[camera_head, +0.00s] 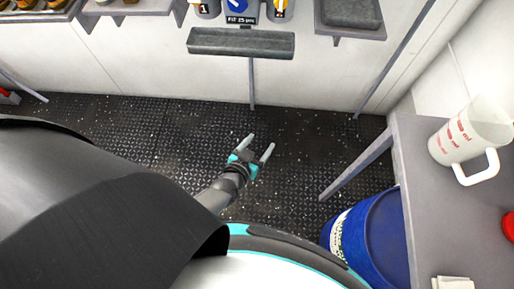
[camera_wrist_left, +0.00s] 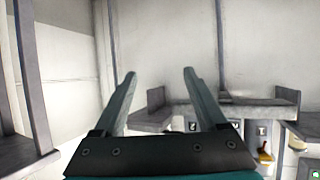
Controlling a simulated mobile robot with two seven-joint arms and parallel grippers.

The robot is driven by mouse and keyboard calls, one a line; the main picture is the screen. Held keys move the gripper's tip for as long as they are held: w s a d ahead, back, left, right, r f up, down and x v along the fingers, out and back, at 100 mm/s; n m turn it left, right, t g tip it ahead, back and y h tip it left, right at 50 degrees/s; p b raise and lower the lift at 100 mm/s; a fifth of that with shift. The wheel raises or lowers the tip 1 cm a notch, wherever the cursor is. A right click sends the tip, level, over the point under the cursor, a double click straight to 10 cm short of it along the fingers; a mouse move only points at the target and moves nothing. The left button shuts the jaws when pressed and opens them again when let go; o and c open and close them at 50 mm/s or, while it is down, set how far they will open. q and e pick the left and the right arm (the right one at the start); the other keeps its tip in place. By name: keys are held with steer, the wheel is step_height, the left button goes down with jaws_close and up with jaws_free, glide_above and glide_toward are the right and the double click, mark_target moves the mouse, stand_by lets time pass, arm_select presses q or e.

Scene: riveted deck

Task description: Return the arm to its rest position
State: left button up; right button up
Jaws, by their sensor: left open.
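My left gripper (camera_head: 259,145) is over the dark floor in the middle of the head view, its two grey fingers spread apart with nothing between them. It is clear of the wall, the shelves and the side table. In the left wrist view the same gripper (camera_wrist_left: 159,76) shows both fingers apart and empty, facing pale walls and grey shelves. My right gripper is in neither view. My own dark arm cover and rounded base fill the lower left and bottom of the head view.
A grey side table (camera_head: 433,225) at the right holds a clear measuring jug (camera_head: 462,139) with red marks. A blue barrel (camera_head: 376,236) stands beside it. A grey wall tray (camera_head: 240,43) and shelves line the back wall. The patterned floor (camera_head: 190,130) around the gripper is free.

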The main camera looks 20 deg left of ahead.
arm_select(q)
steer(key=shift+s+a+f, duration=0.1)
steer(key=shift+s+f, duration=0.1)
steer(key=shift+f, duration=0.1)
stand_by(0.4)
steer(key=s+a+f+g, duration=0.2)
steer(key=s+f+g, duration=0.2)
steer(key=s, duration=0.6)
steer(key=s+a+f+g+y, duration=0.1)
steer(key=s+a+f+g, duration=0.1)
steer(key=s+f, duration=0.5)
steer(key=s+a+f+m+g, duration=0.1)
steer(key=s+f+g, duration=0.4)
steer(key=s, duration=0.9)
steer(key=shift+s+a+f+g, duration=0.3)
steer(key=shift+a+f, duration=0.3)
steer(key=shift+f, duration=0.15)
steer(key=shift+w, duration=0.1)
steer(key=shift+o, duration=0.2)
